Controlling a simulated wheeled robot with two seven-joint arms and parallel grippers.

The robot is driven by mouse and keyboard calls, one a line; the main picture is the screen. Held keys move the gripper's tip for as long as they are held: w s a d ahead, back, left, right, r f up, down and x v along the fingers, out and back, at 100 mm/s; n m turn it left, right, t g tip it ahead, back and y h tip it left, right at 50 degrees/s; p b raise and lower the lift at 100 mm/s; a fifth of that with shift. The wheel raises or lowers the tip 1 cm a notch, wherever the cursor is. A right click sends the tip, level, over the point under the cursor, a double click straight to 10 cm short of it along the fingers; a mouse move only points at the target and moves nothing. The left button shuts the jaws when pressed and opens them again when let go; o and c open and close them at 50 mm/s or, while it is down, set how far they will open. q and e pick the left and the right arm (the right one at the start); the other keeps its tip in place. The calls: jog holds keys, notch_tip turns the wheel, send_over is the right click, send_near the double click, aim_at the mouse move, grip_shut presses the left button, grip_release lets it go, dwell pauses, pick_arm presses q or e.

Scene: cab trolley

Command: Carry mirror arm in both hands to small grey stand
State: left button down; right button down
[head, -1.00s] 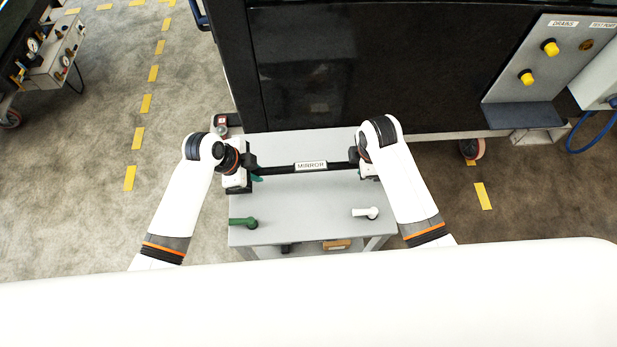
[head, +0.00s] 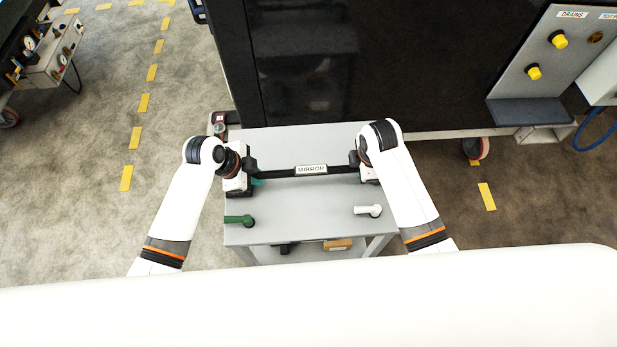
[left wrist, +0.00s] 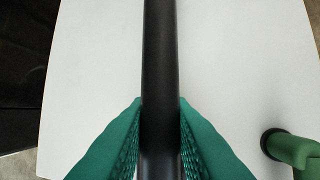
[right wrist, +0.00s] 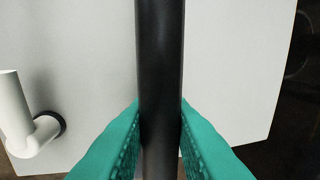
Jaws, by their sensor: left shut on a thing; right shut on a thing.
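The mirror arm is a black bar (head: 278,173) with a white label reading MIRROR (head: 311,170). It lies left to right across the view, over the small grey stand (head: 300,226). My left gripper (head: 254,181) is shut on its left part; green fingers pinch the bar (left wrist: 160,70) in the left wrist view. My right gripper (right wrist: 160,140) is shut on its right part, and green fingers pinch the bar there too. In the head view the right fingertips are hidden by the wrist. I cannot tell whether the bar touches the stand top or hangs just above it.
A green handle (head: 240,220) and a white handle (head: 368,211) sit on the stand's near part. A lower shelf holds a brown box (head: 338,244). A large black cab panel (head: 370,65) stands right behind the stand. Open floor with yellow dashes (head: 126,178) lies left.

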pick_arm(q)
jog(key=c, duration=1.3)
grip_release()
jog(key=shift+f, duration=0.1)
pick_arm(e)
jog(key=c, duration=1.3)
grip_release()
jog(key=shift+f, duration=0.1)
jog(key=shift+r, duration=0.2)
pick_arm(q)
jog(key=v, duration=1.2)
pick_arm(e)
notch_tip(320, 180, up, 11)
jog(key=s, duration=0.2)
jog(key=shift+s+r, duration=0.15)
jog(key=shift+s, duration=0.05)
